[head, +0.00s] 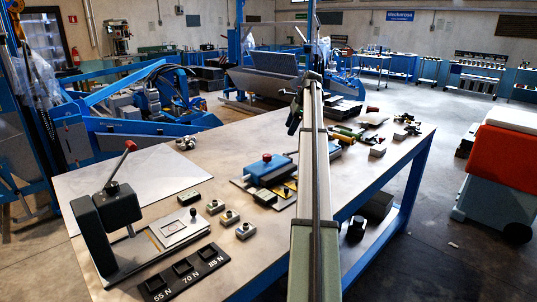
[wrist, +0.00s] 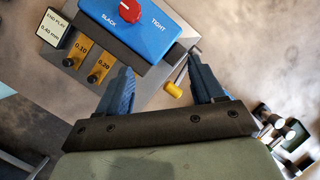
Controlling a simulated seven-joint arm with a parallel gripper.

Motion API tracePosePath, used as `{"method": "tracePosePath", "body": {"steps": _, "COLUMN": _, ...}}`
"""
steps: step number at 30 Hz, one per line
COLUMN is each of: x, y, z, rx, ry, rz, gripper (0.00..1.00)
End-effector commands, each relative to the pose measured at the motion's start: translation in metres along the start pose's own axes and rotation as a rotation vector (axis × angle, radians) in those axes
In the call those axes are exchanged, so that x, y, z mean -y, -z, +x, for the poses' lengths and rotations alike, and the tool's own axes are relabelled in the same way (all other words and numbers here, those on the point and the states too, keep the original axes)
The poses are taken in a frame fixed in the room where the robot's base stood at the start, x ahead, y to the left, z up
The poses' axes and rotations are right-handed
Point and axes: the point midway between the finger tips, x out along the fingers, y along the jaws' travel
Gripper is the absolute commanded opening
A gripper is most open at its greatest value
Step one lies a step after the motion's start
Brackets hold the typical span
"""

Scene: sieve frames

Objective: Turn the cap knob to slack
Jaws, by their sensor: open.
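The blue block (wrist: 160,28) with the red cap knob (wrist: 131,14) is at the top of the wrist view, partly cut off by the edge. SLACK is printed left of the knob and TIGHT right of it. A white mark shows on the knob; I cannot tell exactly where it points. In the head view the blue block (head: 268,171) sits on the table, left of my arm, with its red knob (head: 267,157) on top. My gripper (wrist: 160,68) is open and empty, its blue fingers spread below the knob and apart from it.
Beside the block are yellow tags (wrist: 82,48) marked 0.10 and 0.20, an END PLAY 0.40 mm label (wrist: 55,27) and a yellow-ended pin (wrist: 173,90). A lever press (head: 115,215) and a black weight tray (head: 185,272) stand at the table's near left.

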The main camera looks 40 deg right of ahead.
Motion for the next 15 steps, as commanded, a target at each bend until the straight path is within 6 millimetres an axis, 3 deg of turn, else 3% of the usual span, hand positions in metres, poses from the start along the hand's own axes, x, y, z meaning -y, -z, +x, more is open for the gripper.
{"method": "tracePosePath", "body": {"steps": 3, "x": -0.013, "y": -0.032, "z": -0.001, "rx": 0.032, "ry": -0.090, "rz": 0.003, "gripper": 0.67}}
{"method": "tracePosePath", "body": {"steps": 6, "x": -0.019, "y": -0.044, "z": -0.002, "rx": 0.044, "ry": -0.130, "rz": 0.007, "gripper": 0.67}}
{"method": "tracePosePath", "body": {"steps": 11, "x": -0.024, "y": -0.048, "z": 0.007, "rx": 0.049, "ry": -0.145, "rz": 0.008, "gripper": 0.67}}
{"method": "tracePosePath", "body": {"steps": 15, "x": -0.027, "y": -0.049, "z": 0.027, "rx": 0.048, "ry": -0.144, "rz": 0.007, "gripper": 0.67}}
